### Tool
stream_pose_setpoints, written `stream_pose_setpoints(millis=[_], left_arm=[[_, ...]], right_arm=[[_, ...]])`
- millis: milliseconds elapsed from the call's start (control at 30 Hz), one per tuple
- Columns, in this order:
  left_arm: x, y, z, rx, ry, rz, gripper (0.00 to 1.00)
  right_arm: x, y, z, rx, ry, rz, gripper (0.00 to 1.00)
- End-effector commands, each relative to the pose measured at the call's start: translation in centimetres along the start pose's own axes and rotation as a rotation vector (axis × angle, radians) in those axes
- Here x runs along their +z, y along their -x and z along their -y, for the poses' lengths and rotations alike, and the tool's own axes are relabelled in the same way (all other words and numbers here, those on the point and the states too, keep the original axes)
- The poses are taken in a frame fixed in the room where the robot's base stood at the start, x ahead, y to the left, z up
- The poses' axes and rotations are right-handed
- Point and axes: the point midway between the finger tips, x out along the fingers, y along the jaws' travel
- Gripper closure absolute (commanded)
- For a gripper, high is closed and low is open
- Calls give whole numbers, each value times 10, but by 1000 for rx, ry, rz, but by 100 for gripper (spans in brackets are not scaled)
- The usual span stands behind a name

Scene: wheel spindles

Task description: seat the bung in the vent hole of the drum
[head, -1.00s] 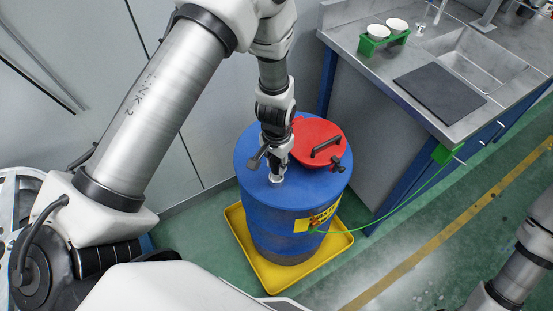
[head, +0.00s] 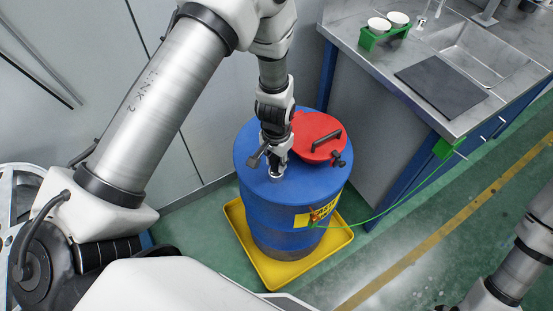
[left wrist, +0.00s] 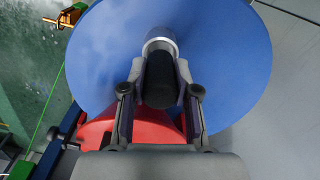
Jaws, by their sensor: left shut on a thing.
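The blue drum (head: 290,215) stands upright, its top also filling much of the left wrist view (left wrist: 225,50). My left gripper (head: 276,164) is over the left part of the drum top and points down. In the left wrist view its fingers (left wrist: 160,98) are shut on the bung (left wrist: 160,80), a dark cylinder. A silvery ring (left wrist: 160,45) shows at the bung's far end, against the drum top. I cannot tell whether it is part of the bung or the rim of the vent hole. The hole itself is hidden. My right gripper is out of view.
A red lid (head: 311,132) with a black handle lies on the drum top, close beside the left gripper. The drum stands in a yellow tray (head: 285,277). A green cable (head: 400,210) runs from the drum to the steel sink bench (head: 360,55) at right.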

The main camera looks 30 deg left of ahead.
Motion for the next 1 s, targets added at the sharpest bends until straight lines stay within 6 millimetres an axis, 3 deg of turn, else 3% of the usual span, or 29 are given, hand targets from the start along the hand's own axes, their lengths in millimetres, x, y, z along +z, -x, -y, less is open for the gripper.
stream_pose_setpoints(millis=[1000], left_arm=[[0,0,0,0,0,-1,100]], right_arm=[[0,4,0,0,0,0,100]])
